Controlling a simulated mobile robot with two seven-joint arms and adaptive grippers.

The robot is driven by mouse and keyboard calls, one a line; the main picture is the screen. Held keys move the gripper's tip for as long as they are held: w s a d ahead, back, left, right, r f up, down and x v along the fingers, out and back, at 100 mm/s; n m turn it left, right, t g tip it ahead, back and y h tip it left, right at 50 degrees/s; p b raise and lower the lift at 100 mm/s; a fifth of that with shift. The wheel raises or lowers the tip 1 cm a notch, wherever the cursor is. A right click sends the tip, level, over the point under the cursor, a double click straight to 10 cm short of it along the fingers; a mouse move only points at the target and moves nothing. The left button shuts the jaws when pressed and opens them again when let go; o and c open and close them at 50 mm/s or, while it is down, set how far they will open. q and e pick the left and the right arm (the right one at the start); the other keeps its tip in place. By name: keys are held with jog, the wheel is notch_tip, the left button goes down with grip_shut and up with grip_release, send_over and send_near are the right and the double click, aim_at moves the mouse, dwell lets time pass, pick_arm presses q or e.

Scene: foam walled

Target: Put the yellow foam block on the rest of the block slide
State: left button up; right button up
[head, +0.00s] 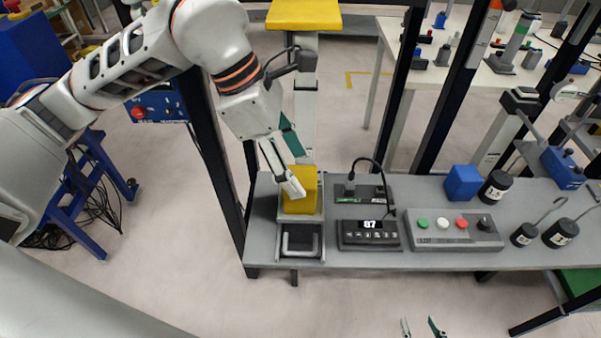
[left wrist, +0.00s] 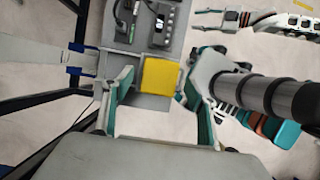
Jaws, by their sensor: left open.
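The yellow foam block (head: 304,194) is at the back part of the grey block slide (head: 288,257) on the bench. It appears to sit on the slide's grey ledge; the contact underneath is hidden. A dark recess with a grey handle lies in front of it. My left gripper (head: 288,168) reaches down over the block from above and left, partly covering it. In the left wrist view the block (left wrist: 160,76) shows between the two spread fingers of my left gripper (left wrist: 158,90), with gaps beside it. My right gripper (head: 420,327) is open and empty at the bottom edge.
Right of the slide are a display box (head: 370,234) and a button panel (head: 453,229). A blue block (head: 463,183) and black weights (head: 495,187) stand farther right. A dark frame post (head: 212,160) rises close left of the slide.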

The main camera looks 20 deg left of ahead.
pick_arm(q)
jog(key=v, duration=0.8)
jog(key=shift+r, duration=0.3)
jog(key=shift+s+a, duration=0.1)
